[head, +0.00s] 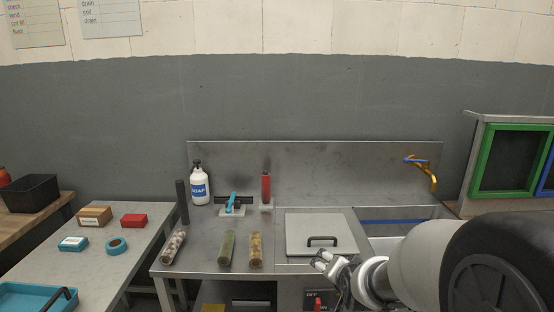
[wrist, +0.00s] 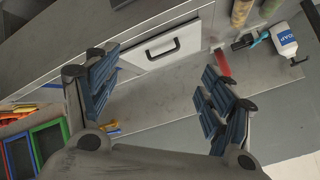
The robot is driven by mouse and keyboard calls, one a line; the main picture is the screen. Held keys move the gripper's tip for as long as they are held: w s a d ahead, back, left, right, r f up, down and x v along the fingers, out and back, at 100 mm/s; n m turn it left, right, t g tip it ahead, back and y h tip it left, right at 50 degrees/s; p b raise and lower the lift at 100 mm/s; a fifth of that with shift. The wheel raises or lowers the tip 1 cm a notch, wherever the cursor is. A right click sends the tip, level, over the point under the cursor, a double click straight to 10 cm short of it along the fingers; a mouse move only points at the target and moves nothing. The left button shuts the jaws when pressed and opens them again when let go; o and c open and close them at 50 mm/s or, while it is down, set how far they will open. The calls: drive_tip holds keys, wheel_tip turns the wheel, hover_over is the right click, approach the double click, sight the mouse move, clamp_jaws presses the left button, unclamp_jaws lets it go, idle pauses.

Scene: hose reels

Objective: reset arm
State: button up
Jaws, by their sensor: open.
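My arm reaches in from the lower right of the head view. My gripper (head: 325,262) is at its end, low in front of the steel bench's square lid panel (head: 310,230) with a black handle. In the wrist view my gripper (wrist: 155,88) has its two blue-padded fingers spread wide apart with nothing between them but the bench (wrist: 165,105) behind. The lid panel with its handle (wrist: 163,50) shows above and between the fingers. No object is held.
On the bench stand a soap bottle (head: 199,186), a blue-handled fixture (head: 233,204), a red-handled one (head: 266,188) and several rolls, one green (head: 227,247). A brass tap (head: 432,175) is at the back right. A side table (head: 60,262) with small boxes stands left.

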drive_tip(key=s+r+n+g, duration=0.1)
drive_tip(key=s+r+n, duration=0.1)
drive_tip(key=s, duration=0.9)
drive_tip(key=s+r+n+g, duration=0.2)
drive_tip(key=s+n, duration=0.1)
drive_tip(key=s, duration=0.8)
drive_tip(key=s+r+n+g, duration=0.2)
drive_tip(key=s, duration=0.8)
drive_tip(key=shift+s+a+r+n, duration=0.25)
drive_tip(key=shift+s+r+n, duration=0.05)
drive_tip(key=shift+s+r, duration=0.1)
